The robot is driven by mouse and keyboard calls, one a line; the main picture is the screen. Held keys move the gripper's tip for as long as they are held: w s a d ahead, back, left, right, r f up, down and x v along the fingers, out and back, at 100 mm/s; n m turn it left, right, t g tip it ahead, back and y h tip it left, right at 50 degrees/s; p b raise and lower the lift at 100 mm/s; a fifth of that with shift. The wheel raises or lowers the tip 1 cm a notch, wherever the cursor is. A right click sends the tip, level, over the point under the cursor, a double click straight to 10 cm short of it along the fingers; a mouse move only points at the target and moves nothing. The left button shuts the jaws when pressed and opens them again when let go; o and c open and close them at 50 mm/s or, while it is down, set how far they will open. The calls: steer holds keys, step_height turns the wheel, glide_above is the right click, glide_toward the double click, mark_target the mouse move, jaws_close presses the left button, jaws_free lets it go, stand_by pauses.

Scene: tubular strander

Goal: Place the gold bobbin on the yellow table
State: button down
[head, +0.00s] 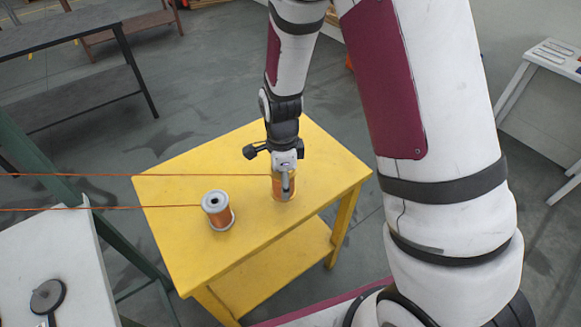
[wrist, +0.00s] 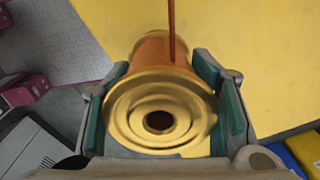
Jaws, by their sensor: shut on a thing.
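The gold bobbin (wrist: 150,97) fills the middle of the wrist view, with its round gold end facing the camera and orange wire wound on its body. My gripper (wrist: 163,105) has a finger on each side of it and is shut on it. In the head view my gripper (head: 284,172) points down over the yellow table (head: 180,245), and the gold bobbin (head: 283,188) shows under it, partly hidden. I cannot tell whether the bobbin touches the tabletop. An orange wire runs left from it.
A silver-ended bobbin (head: 218,210) with orange wire stands on the yellow table, left of my gripper, with another wire running left. A white surface (head: 40,255) lies at lower left and a dark table (head: 70,75) at upper left. The table's front left part is bare.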

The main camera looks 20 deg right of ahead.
steer(key=w+d, duration=0.3)
steer(key=w, duration=0.1)
steer(key=w+d, duration=0.2)
steer(key=w, duration=0.1)
steer(key=shift+d+f, duration=0.3)
steer(key=shift+f, duration=0.1)
steer(key=shift+f+p, duration=0.3)
steer(key=shift+f, duration=1.4)
steer(key=shift+f, duration=0.1)
steer(key=c, duration=0.7)
jaws_free()
